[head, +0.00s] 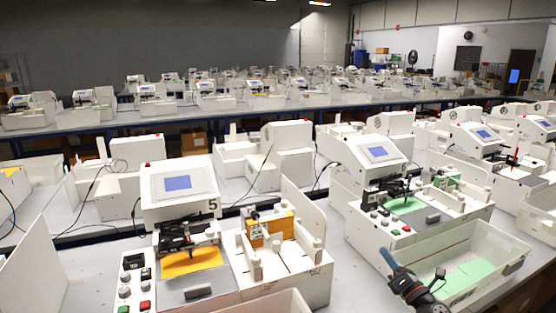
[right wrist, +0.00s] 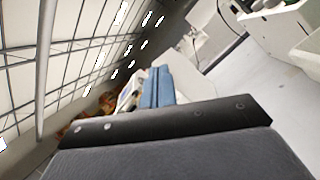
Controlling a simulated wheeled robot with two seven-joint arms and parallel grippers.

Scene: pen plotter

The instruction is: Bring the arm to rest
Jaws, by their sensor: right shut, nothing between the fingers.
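My right gripper (head: 389,260) is at the lower right of the head view, a dark body with blue fingers pointing up and left. It is beside and in front of a clear-walled white bin (head: 505,262); I cannot tell whether it touches the bin. In the right wrist view its blue fingers (right wrist: 157,88) lie side by side, closed, with nothing between them. My left gripper is not in view.
The plotter marked 5 (head: 177,183) holds a yellow sheet (head: 191,262). Another plotter (head: 372,158) to the right holds a green sheet (head: 408,206). Green sheets (head: 474,271) lie in the bin. Rows of similar machines fill the benches behind.

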